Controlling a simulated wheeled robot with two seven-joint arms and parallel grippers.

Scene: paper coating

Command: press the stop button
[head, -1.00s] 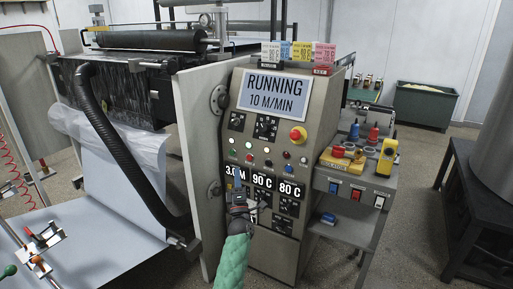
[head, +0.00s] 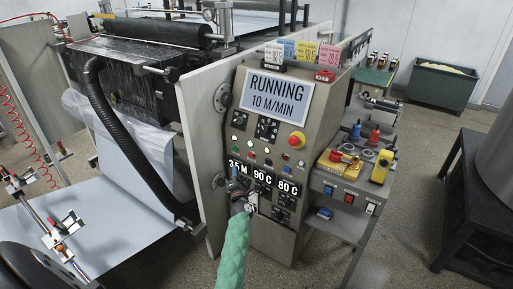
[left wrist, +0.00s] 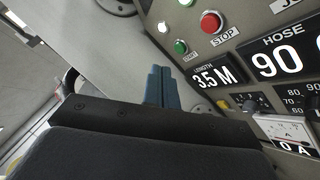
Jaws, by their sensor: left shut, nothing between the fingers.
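The stop button is a small red push button (left wrist: 210,22) with a STOP label under it in the left wrist view. In the head view the red button (head: 251,153) sits above the displays on the grey control panel. My left gripper (head: 234,174) is in front of the panel near the length display, below and left of the red button. Its blue fingers (left wrist: 158,86) are shut together and empty, and they appear apart from the button. The green START button (left wrist: 181,46) is just left of the stop button. My right gripper is not in view.
The screen (head: 275,95) reads RUNNING 10 M/MIN. A larger red knob on yellow (head: 297,140) is farther right on the panel. The length display (left wrist: 214,78) reads 3.5 M. A side shelf (head: 345,190) holds a yellow device (head: 381,166). A black hose (head: 120,150) hangs at left.

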